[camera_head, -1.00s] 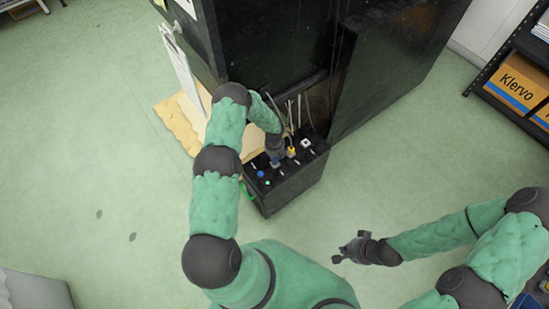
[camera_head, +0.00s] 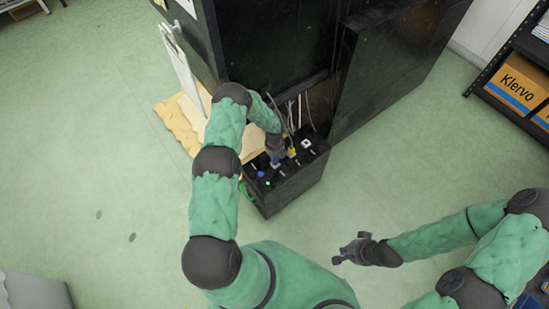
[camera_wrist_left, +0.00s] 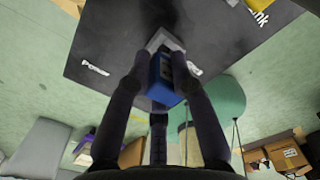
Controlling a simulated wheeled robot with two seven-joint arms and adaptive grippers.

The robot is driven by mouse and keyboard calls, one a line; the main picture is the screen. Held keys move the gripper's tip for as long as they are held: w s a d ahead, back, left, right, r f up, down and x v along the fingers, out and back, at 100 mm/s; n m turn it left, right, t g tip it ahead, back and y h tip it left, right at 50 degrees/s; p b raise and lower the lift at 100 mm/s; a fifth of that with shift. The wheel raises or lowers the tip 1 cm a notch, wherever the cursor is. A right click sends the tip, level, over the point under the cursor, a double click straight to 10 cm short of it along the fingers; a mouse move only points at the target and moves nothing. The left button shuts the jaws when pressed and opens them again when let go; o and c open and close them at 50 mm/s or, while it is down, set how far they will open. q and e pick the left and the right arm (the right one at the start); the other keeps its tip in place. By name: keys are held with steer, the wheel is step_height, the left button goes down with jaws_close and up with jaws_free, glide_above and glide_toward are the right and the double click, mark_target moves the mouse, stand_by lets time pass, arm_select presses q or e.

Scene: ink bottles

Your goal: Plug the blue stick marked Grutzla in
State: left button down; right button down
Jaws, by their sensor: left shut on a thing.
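The blue stick (camera_wrist_left: 161,82) is between the fingers of my left gripper (camera_wrist_left: 160,92) in the left wrist view. Its pale metal end (camera_wrist_left: 165,41) points at the black panel; I cannot tell whether it is inside a socket. The mark on the stick is not readable. In the head view, my left gripper (camera_head: 276,155) is shut on it over the top of the black box (camera_head: 290,190), and a bit of blue shows below the fingers. My right gripper (camera_head: 349,252) is away from the box over the floor, and its finger gap is unclear.
A yellow plug (camera_head: 291,152), a white piece (camera_head: 306,144) and a round blue piece (camera_head: 261,174) sit on the box top. Pale cables (camera_head: 299,108) rise behind it. A dark cabinet (camera_head: 385,75) stands behind. Open floor lies to the right.

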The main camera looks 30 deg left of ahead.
arm_select(q)
steer(key=shift+f+b, duration=0.85)
steer(key=shift+b, duration=0.3)
stand_by(1.6)
steer(key=c, duration=0.5)
jaws_free()
steer(key=shift+c, duration=0.2)
steer(key=shift+r, duration=0.15)
steer(key=shift+r+p, duration=2.6)
steer(key=shift+r, duration=1.3)
